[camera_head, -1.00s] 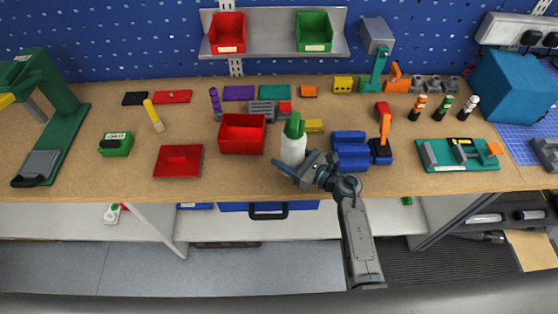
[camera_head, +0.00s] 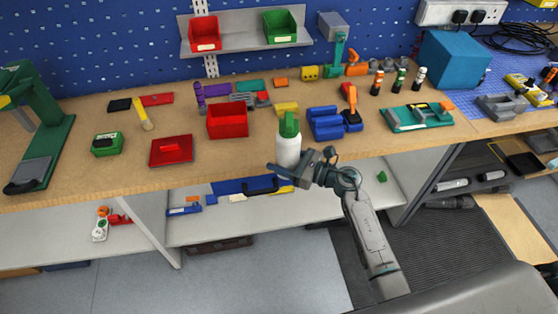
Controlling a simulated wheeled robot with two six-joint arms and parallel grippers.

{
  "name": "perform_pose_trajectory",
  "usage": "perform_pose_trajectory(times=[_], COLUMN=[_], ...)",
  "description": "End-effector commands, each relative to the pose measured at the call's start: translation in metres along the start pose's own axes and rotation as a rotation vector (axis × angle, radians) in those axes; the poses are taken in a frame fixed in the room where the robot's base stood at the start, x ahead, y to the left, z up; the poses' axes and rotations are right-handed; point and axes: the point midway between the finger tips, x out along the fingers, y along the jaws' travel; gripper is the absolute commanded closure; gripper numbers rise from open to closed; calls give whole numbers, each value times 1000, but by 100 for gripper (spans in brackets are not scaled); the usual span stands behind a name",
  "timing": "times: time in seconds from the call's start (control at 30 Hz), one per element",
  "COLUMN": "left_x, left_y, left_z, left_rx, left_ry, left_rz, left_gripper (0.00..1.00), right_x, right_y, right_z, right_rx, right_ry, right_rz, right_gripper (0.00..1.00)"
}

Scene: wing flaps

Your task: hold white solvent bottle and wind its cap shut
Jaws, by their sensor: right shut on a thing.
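The white solvent bottle (camera_head: 288,150) stands upright in the picture, in front of the bench's front edge as I see it. Its green cap (camera_head: 289,125) sits at the top; whether it is wound tight cannot be told. My right gripper (camera_head: 296,168) is shut on the lower part of the bottle, coming from the lower right. Its fingers hide part of the bottle's base. Whether the bottle touches the bench top cannot be told for sure. My left gripper is not in view.
The wooden bench (camera_head: 235,158) carries a red bin (camera_head: 228,121) left of the bottle and blue blocks (camera_head: 326,123) to its right. A red tray (camera_head: 171,151) and a green box (camera_head: 107,144) lie further left. A shelf beneath holds tools.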

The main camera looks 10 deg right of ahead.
Motion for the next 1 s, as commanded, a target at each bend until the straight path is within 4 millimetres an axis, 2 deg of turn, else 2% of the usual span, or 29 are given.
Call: perform_pose_trajectory(times=[0.07, 0.27, 0.57, 1.0], left_x=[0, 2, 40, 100], left_y=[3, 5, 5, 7], left_z=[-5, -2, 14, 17], left_rx=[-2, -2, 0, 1], left_ry=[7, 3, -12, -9], left_rz=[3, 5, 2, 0], left_gripper=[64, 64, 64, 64], right_x=[0, 1, 26, 64], right_y=[0, -1, -32, -82], right_z=[1, -1, -18, -38], right_rx=[-1, -1, -2, -1], right_ry=[-1, -1, -2, -3], right_rz=[0, 0, 0, 0], right_gripper=[69, 69, 69, 69])
